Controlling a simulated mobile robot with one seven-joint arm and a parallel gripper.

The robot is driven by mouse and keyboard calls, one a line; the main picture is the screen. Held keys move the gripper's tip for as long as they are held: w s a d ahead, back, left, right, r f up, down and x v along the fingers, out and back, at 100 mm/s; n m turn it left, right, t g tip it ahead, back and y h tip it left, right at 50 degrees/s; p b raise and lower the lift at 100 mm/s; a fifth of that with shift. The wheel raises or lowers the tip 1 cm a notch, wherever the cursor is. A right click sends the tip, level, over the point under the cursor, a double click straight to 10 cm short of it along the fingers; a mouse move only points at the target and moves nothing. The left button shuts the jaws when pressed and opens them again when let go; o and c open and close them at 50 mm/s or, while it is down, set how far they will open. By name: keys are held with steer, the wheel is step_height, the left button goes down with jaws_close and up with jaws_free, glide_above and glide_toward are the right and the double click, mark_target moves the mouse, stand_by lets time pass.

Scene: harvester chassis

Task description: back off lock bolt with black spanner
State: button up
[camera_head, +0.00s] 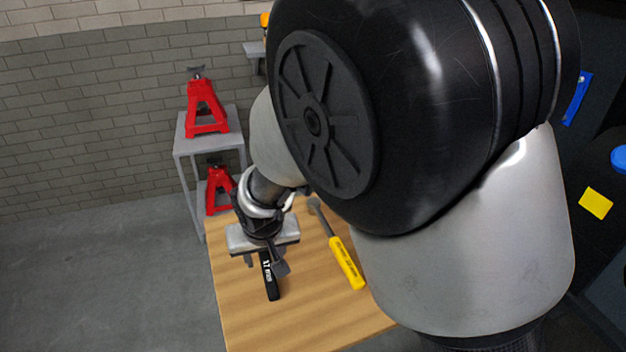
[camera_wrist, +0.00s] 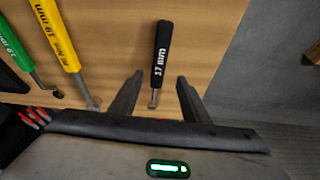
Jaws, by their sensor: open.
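The black spanner (camera_wrist: 161,55), marked "17 mm" on its handle, lies on the wooden table. Its metal end points toward my gripper (camera_wrist: 158,95) in the wrist view. My gripper is open, with one finger on each side of the spanner's line and nothing held. In the head view the black spanner (camera_head: 270,278) lies just below my gripper (camera_head: 264,262), which hides its metal end. Whether the fingers are at the spanner's height cannot be told. No lock bolt can be made out in either view.
A yellow-handled tool (camera_head: 346,262) lies to the right on the wooden table (camera_head: 240,325). A green-handled tool (camera_wrist: 15,45) lies beyond it in the wrist view. Red jack stands (camera_head: 206,105) stand on a grey shelf (camera_head: 215,143) behind. My arm covers much of the head view.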

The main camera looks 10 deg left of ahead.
mark_target(266, 264)
steer(key=shift+w+b+x, duration=0.15)
steer(key=shift+b+x, duration=0.15)
steer(key=shift+x, duration=1.15)
steer(key=shift+w+b+x, duration=0.1)
steer(key=shift+b+x, duration=0.2)
steer(key=shift+x, duration=1.15)
steer(key=shift+d+f, duration=0.1)
steer(key=shift+f, duration=0.05)
steer(key=shift+c, duration=0.4)
jaws_close()
